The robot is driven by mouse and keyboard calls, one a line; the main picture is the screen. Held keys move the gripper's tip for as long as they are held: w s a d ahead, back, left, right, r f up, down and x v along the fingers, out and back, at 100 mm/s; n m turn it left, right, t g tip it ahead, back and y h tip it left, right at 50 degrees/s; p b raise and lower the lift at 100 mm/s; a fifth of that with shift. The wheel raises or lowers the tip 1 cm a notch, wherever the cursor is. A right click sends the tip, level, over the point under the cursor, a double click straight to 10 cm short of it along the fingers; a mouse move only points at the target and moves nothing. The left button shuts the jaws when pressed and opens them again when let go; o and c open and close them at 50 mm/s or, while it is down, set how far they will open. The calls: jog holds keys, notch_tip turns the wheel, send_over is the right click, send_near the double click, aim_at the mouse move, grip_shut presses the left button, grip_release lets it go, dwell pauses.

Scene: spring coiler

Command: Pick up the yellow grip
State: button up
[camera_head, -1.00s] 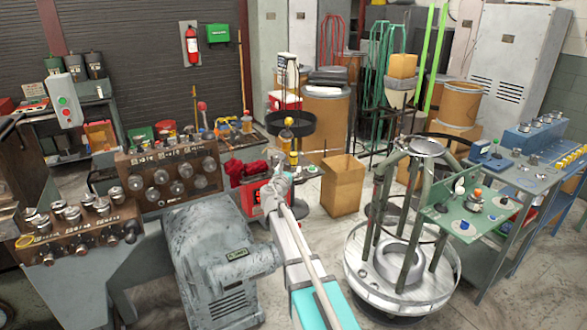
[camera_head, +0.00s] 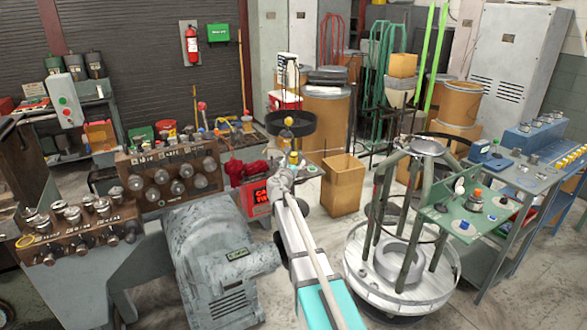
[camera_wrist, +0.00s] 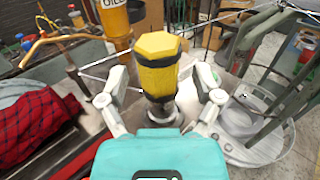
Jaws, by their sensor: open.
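The yellow grip (camera_wrist: 157,62) stands up in the middle of the wrist view. It is a faceted yellow piece with a black band around it. My gripper (camera_wrist: 162,88) is open, with one finger to the left of the grip's lower part and one to the right. Gaps show beside the grip; I cannot tell whether a finger touches it. In the head view my gripper (camera_head: 284,172) is near the centre, and a small yellow patch shows just beyond it; the grip is hard to make out there.
A yellow container (camera_wrist: 113,18) stands behind to the left in the wrist view. A red plaid cloth (camera_wrist: 35,125) lies at left. A round metal stand (camera_head: 400,270) is right of my arm, a cardboard box (camera_head: 342,185) behind, and a grey motor housing (camera_head: 220,250) at left.

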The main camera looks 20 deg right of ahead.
grip_shut()
jog(key=shift+r, duration=0.2)
dwell(0.5)
notch_tip(320, 180, up, 2)
jog(key=p, duration=0.2)
jog(key=shift+p, duration=0.3)
jog(key=s+a+r+p, duration=0.2)
jog(key=s+r+p, duration=0.8)
jog(key=s, duration=0.4)
jog(key=shift+a+r, duration=0.15)
jog(key=shift+r, duration=0.15)
jog(key=shift+w, duration=0.1)
